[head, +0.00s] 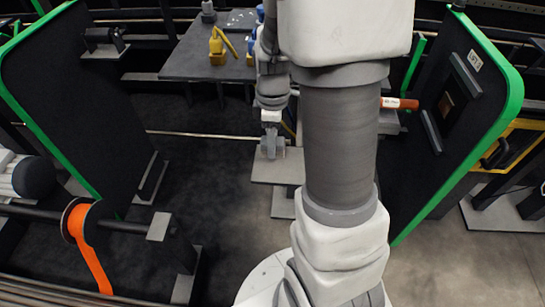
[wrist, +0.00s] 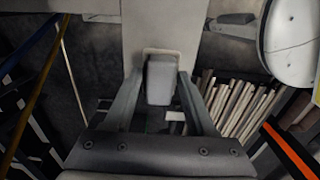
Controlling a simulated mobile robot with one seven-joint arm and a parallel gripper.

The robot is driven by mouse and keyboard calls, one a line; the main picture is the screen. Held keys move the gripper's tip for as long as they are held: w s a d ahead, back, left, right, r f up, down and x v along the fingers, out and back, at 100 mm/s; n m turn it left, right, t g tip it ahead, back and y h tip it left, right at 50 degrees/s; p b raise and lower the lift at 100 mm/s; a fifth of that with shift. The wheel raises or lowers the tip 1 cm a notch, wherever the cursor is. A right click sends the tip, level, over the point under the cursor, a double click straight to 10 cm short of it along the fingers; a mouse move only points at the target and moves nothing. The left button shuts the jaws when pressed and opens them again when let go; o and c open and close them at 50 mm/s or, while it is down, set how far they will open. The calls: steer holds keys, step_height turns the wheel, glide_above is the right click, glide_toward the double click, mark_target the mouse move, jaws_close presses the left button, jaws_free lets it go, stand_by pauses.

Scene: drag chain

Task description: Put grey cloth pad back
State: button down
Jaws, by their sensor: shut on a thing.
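My gripper (wrist: 158,85) is shut on a small grey block-like thing, which I take to be the grey cloth pad (wrist: 159,88). It sits between the two fingers in the wrist view. In the head view my gripper (head: 270,143) points down near the middle, left of my arm's thick link. The pad cannot be told clearly from the grey fingers there. A flat light grey plate (head: 263,168) lies below the gripper. A pale flat surface (wrist: 165,25) shows just beyond the pad in the wrist view; I cannot tell if they touch.
Black panels with green edges stand at left (head: 75,90) and right (head: 450,120). A grey table (head: 190,60) with small yellow machines (head: 217,50) is at the back. An orange reel (head: 78,225) is at lower left. Several pale rods (wrist: 240,108) lie right of the gripper.

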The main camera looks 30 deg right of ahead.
mark_target(273, 163)
steer(key=shift+f+b, duration=0.55)
steer(key=shift+f, duration=1.7)
steer(key=shift+f, duration=0.25)
steer(key=shift+c, duration=1.1)
jaws_free()
steer(key=shift+r, duration=0.1)
